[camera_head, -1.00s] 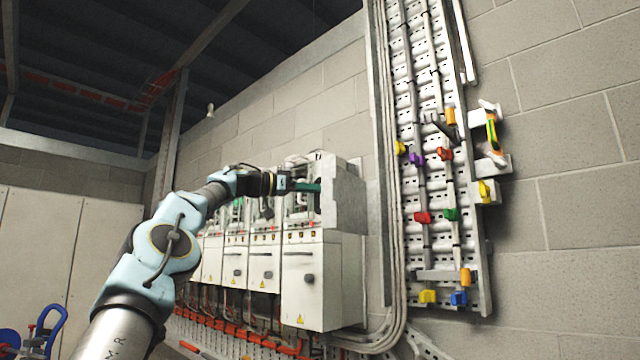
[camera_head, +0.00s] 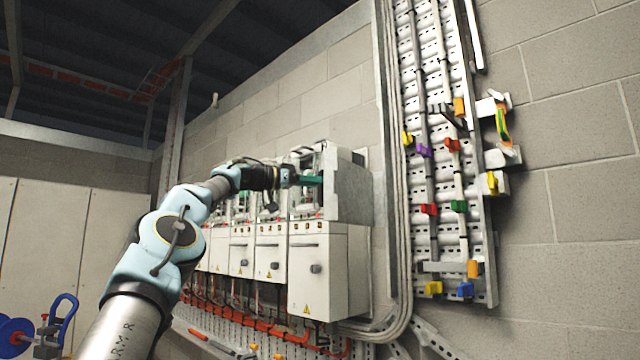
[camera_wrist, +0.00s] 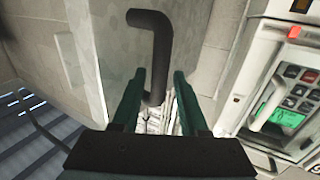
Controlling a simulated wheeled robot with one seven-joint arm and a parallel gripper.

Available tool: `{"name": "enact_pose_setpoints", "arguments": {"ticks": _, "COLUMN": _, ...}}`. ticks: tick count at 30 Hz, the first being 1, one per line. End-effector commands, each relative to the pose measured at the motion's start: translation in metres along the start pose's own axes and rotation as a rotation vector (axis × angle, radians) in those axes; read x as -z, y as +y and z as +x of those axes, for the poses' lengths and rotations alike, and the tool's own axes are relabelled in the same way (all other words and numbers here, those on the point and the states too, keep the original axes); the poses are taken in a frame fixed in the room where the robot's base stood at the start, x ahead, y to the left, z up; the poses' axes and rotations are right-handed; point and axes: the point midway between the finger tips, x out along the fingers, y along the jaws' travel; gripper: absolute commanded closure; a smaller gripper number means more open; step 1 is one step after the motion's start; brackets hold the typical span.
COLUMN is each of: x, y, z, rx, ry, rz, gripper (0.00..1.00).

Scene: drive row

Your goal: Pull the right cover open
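The rightmost unit of the row has a closed pale lower cover (camera_head: 318,275) with a small dark handle. Above it is a grey upper housing (camera_head: 349,192). My gripper (camera_head: 314,181), with green fingers, is at the front of this upper part. In the wrist view my gripper (camera_wrist: 158,100) is open, its two fingers apart. A black bent handle (camera_wrist: 163,45) on a pale grey surface (camera_wrist: 100,30) shows ahead, its lower end between the fingers in the picture. I cannot tell whether the fingers touch it. The gripper hides part of the unit in the head view.
A panel with a red button and green display (camera_wrist: 282,118) is close on the right in the wrist view. More units (camera_head: 242,255) stand to the left. Pipes (camera_head: 398,200) and a rack with coloured clips (camera_head: 442,150) are on the wall at right.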

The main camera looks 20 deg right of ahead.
Motion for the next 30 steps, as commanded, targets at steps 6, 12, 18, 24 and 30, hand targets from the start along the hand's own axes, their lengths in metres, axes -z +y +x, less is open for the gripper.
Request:
{"name": "enact_pose_setpoints", "arguments": {"ticks": 6, "x": 0.0, "y": 0.0, "z": 0.0, "rx": 0.0, "ry": 0.0, "rz": 0.001, "gripper": 0.48}}
{"name": "enact_pose_setpoints", "arguments": {"ticks": 12, "x": -0.001, "y": -0.001, "z": -0.007, "rx": 0.002, "ry": 0.0, "rz": 0.001, "gripper": 0.48}}
{"name": "enact_pose_setpoints", "arguments": {"ticks": 18, "x": -0.003, "y": -0.001, "z": -0.04, "rx": 0.005, "ry": 0.001, "rz": 0.003, "gripper": 0.48}}
{"name": "enact_pose_setpoints", "arguments": {"ticks": 24, "x": -0.002, "y": -0.001, "z": -0.079, "rx": 0.004, "ry": 0.0, "rz": 0.002, "gripper": 0.48}}
{"name": "enact_pose_setpoints", "arguments": {"ticks": 30, "x": -0.001, "y": 0.0, "z": -0.103, "rx": 0.001, "ry": 0.001, "rz": 0.0, "gripper": 0.48}}
